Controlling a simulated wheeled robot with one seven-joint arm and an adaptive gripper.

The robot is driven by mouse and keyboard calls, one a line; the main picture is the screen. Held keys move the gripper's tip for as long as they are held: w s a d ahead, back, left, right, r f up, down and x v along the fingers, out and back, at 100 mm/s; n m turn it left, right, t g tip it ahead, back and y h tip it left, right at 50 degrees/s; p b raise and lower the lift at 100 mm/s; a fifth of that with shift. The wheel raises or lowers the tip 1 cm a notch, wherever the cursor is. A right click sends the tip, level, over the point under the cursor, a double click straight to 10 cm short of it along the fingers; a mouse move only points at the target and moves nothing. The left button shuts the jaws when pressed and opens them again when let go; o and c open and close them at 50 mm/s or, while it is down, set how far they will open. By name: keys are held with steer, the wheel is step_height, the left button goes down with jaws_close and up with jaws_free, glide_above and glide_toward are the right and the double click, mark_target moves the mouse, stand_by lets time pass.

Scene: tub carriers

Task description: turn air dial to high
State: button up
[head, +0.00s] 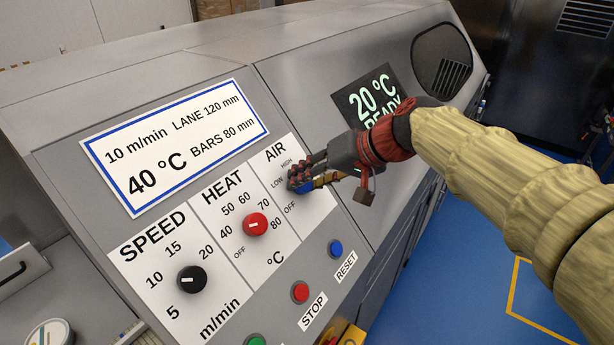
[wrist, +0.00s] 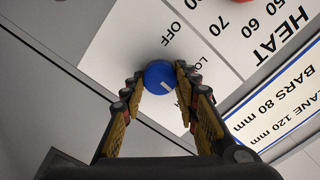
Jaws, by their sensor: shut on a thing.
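The blue air dial (head: 303,188) sits on the white AIR label (head: 273,153) of the sloped panel, with OFF, LOW and HIGH printed around its left side. My gripper (head: 306,179) reaches it from the right and is shut on it. In the wrist view the dial (wrist: 157,71) lies between the two yellow-and-black fingertips, one on each side. A white mark shows on the lower right of its face there. OFF and part of LOW are visible in that view, but HIGH is not. In the head view the fingers hide much of the dial.
The red heat dial (head: 255,224) and black speed dial (head: 192,279) are to the left. Below are the blue reset button (head: 335,247) and red stop button (head: 300,292). A display (head: 374,98) reads 20 °C READY, partly behind my arm. Blue floor (head: 440,290) is open at right.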

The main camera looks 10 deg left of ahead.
steer(key=shift+m, duration=0.6)
steer(key=o, duration=1.1)
steer(key=shift+o, duration=0.3)
steer(key=shift+d, duration=0.1)
steer(key=v, duration=1.2)
steer(key=shift+f, duration=0.1)
